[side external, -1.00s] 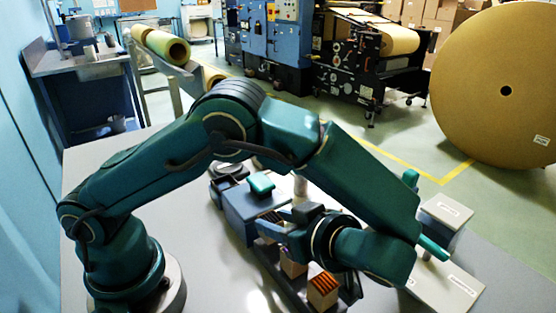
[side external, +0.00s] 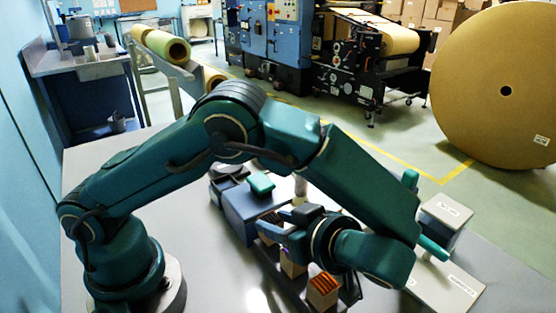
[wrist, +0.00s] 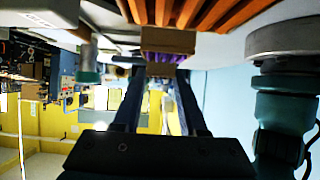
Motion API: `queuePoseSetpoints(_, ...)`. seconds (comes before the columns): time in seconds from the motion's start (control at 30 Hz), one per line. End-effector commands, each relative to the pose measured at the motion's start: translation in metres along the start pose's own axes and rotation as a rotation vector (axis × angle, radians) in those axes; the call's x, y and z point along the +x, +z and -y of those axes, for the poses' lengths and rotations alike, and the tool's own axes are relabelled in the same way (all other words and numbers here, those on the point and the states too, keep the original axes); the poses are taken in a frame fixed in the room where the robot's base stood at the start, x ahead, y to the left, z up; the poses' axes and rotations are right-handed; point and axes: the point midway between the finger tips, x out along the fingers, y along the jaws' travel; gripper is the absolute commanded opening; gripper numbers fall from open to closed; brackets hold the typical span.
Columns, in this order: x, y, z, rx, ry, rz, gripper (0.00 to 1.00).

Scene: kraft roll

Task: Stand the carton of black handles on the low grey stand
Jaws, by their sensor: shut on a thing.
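My gripper (side external: 284,219) points left over the dark rack and is shut on what looks like the carton of black handles (side external: 265,238). Dark handle tops show by the fingertips; the grip itself is mostly hidden in the side view. In the wrist view the two fingers (wrist: 158,75) reach forward, with a gap between them. A low grey stand (side external: 458,285) with a label lies at the right, partly behind my wrist. A taller grey block (side external: 447,211) with a label stands behind it.
A carton of orange handles (side external: 322,290) and a carton with purple handles (side external: 291,268) stand in the rack below my gripper. A blue box (side external: 237,213) with a green-topped item (side external: 261,184) stands behind. The table's left part is clear.

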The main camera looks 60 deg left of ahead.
Motion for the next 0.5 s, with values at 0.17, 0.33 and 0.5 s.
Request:
queuePoseSetpoints(0.17, 0.0009, 0.0016, 0.0, 0.0, 0.0, 0.0, 0.0)
queuePoseSetpoints(0.33, 0.0018, 0.0033, -0.0001, 0.0, 0.0, 0.0, 0.0)
queuePoseSetpoints(0.5, 0.0027, 0.005, -0.0001, 0.0, 0.0, 0.0, 0.0)
